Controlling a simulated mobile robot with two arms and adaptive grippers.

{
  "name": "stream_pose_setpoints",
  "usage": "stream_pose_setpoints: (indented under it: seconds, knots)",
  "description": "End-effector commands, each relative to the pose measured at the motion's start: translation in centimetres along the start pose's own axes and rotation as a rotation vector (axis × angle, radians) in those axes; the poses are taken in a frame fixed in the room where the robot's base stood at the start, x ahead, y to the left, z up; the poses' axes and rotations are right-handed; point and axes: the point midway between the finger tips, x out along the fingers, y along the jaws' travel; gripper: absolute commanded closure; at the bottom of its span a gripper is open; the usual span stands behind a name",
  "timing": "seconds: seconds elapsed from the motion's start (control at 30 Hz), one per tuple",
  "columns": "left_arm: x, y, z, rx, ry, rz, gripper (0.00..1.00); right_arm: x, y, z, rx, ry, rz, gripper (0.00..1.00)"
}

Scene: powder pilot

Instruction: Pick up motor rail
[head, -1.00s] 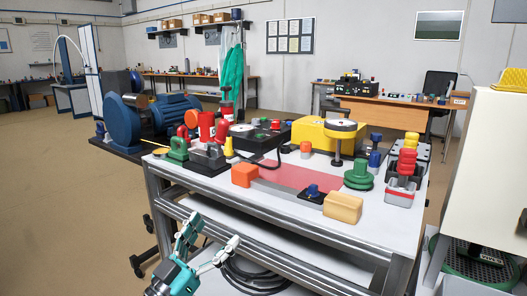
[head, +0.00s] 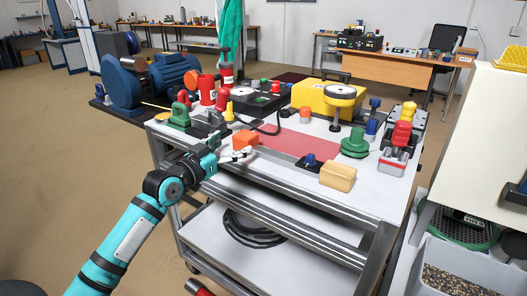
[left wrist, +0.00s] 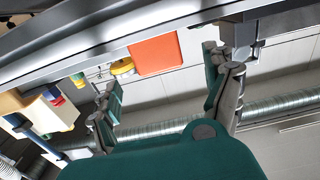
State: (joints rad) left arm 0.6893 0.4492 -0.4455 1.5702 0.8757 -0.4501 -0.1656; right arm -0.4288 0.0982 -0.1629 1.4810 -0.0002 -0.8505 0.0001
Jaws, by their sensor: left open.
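A flat grey bar, probably the motor rail (head: 286,157), lies along the front of the cart top. Its left end meets an orange block (head: 245,139); a blue knob (head: 310,160) and a beige block (head: 338,176) stand at its right end. My left gripper (head: 238,155) is open and empty at the cart's front edge, just in front of the orange block. In the left wrist view the orange block (left wrist: 155,53) shows beyond and between the spread fingers (left wrist: 168,92), apart from them. The beige block (left wrist: 45,110) is at the left there. My right gripper is out of view.
A black cable coil (head: 255,232) lies on the lower shelf. A grey bin (head: 450,268) stands right.

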Motion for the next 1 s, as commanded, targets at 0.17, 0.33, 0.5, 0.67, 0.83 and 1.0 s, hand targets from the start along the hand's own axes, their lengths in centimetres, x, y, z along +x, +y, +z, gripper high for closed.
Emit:
stream_pose_setpoints:
  seconds: [0.17,0.33,0.5,0.67,0.83,1.0]
  knots:
    - [1.2,0.1,0.0,0.000,0.000,0.001,0.15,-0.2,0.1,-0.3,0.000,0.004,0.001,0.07]
    - [3.4,0.1,-0.5,-0.002,0.002,0.001,0.15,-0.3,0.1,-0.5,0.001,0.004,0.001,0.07]
    - [5.6,0.0,-0.5,-0.001,0.000,0.001,0.15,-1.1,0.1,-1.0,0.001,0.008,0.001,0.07]
    - [6.3,0.0,-0.6,0.001,0.000,0.000,0.15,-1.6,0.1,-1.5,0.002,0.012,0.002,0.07]
    - [6.2,0.0,-0.5,0.001,0.000,0.000,0.15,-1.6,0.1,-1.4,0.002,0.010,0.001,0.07]
    - [6.2,0.0,-0.5,0.000,0.000,0.000,0.38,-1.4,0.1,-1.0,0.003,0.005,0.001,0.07]
